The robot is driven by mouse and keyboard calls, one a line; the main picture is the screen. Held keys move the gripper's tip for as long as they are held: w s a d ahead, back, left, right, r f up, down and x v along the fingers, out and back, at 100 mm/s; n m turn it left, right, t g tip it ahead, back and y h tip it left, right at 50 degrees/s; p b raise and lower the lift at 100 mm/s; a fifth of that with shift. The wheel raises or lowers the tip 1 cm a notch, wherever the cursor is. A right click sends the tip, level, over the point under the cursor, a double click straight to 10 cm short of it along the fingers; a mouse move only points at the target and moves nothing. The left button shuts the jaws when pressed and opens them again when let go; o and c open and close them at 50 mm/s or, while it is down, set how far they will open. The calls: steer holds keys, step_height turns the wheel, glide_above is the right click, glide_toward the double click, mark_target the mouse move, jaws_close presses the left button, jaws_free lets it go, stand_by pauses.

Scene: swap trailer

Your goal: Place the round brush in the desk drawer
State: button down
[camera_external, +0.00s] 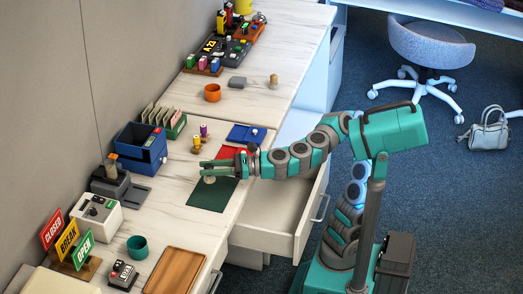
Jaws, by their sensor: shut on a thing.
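My gripper (208,172) is over the green mat on the desk, its fingers pointing left. It is shut on a small pale, round-looking thing (210,180), which shows just under the fingers and looks like the round brush. The fingers hide part of it, and I cannot tell whether it touches the mat. The desk drawer (268,241) is pulled open below the desk's front edge, right of my gripper. The part of its inside that shows looks empty; my arm passes over its far end.
A green mat (206,198), a red mat (229,153) and a blue tray (246,134) lie near my gripper. Small bottles (203,131) stand behind it. An orange cup (212,92) and a wooden-topped object (273,81) are farther back. A wooden tray (175,271) lies in front.

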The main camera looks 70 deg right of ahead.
steer(key=x, duration=0.6)
steer(key=f+b+x, duration=0.1)
steer(key=x, duration=0.2)
steer(key=shift+s+a, duration=0.2)
steer(key=shift+a, duration=0.1)
steer(key=shift+f+b, duration=0.85)
steer(key=shift+f, duration=0.9)
steer(key=shift+f, duration=0.15)
steer(key=c, duration=0.5)
jaws_free()
